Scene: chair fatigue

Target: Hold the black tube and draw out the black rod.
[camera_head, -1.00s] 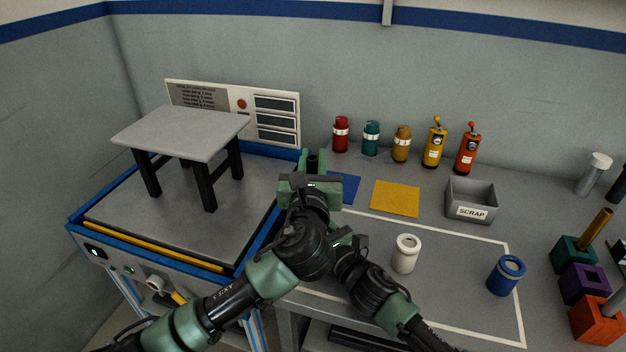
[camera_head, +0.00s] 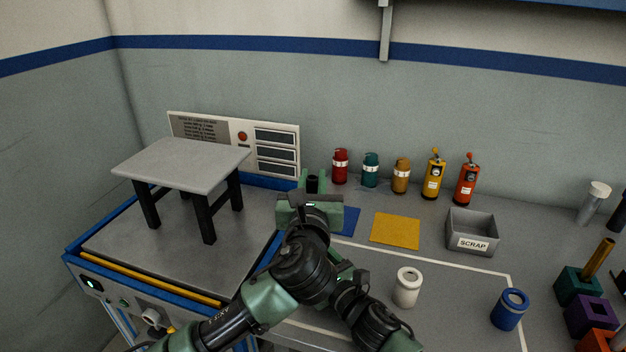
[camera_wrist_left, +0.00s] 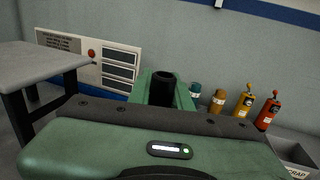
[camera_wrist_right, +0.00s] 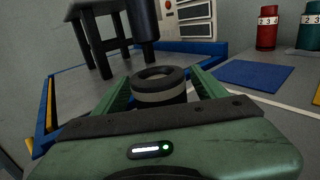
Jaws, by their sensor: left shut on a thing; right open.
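My right gripper (camera_wrist_right: 160,80) is open. Between its fingers is a dark round piece with a ring-shaped top and a grey band (camera_wrist_right: 158,88); I cannot tell whether it is part of the rod. A black cylinder (camera_wrist_right: 144,25) hangs just above and behind it. In the head view the right gripper is hidden behind the arms.
A grey-topped stool (camera_head: 180,165) stands on the platform to the left. Blue (camera_head: 345,221) and yellow (camera_head: 395,230) mats, a scrap bin (camera_head: 472,237), a white cylinder (camera_head: 407,290) and a blue cylinder (camera_head: 510,312) lie to the right. Several bottles line the back.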

